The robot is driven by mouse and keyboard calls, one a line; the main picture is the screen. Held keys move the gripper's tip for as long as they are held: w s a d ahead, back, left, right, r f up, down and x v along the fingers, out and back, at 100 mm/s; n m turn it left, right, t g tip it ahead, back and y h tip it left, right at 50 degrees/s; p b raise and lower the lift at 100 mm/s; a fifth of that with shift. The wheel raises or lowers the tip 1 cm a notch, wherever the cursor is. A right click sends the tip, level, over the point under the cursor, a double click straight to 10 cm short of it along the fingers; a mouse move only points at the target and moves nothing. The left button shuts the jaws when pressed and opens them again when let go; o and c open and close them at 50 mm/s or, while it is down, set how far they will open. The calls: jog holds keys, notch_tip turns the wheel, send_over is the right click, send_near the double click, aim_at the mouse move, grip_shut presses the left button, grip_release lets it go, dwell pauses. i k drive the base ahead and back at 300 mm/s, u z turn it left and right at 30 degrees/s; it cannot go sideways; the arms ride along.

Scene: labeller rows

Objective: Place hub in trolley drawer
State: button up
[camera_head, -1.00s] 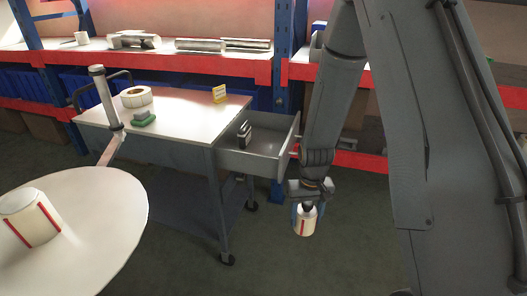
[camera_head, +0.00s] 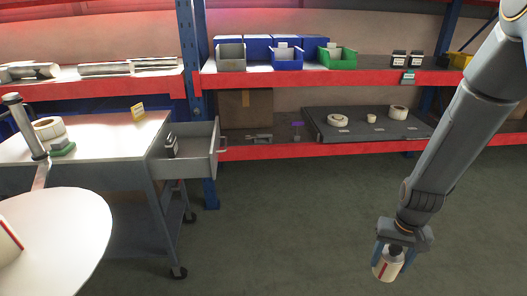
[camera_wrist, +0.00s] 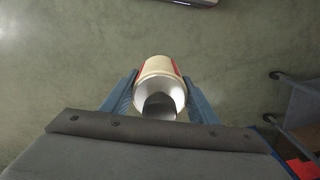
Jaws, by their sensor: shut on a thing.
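My gripper (camera_head: 390,258) is shut on a cream cylinder with a red stripe, which I take to be the hub (camera_head: 386,270). It hangs over the open floor at the lower right. In the wrist view the hub (camera_wrist: 155,68) sits between the blue fingers, its hollow, open end towards the camera. The trolley (camera_head: 95,142) stands at the left, well apart from my gripper. Its drawer (camera_head: 216,150) is pulled open on the right side, and small black-and-white items (camera_head: 171,145) stand inside. The rest of the drawer floor looks bare.
A white round table (camera_head: 70,225) with a similar red-striped cylinder (camera_head: 8,245) is at the lower left. The trolley top holds a label roll (camera_head: 48,128) and a yellow card (camera_head: 137,111). Shelving with red beams (camera_head: 320,150) runs behind. Floor between drawer and gripper is clear.

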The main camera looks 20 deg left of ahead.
aim_at(193, 154)
jog(key=z, duration=0.15)
jog(key=i, duration=1.55)
jog(key=u, duration=1.65)
jog(key=i, duration=0.6)
jog(key=u, duration=0.55)
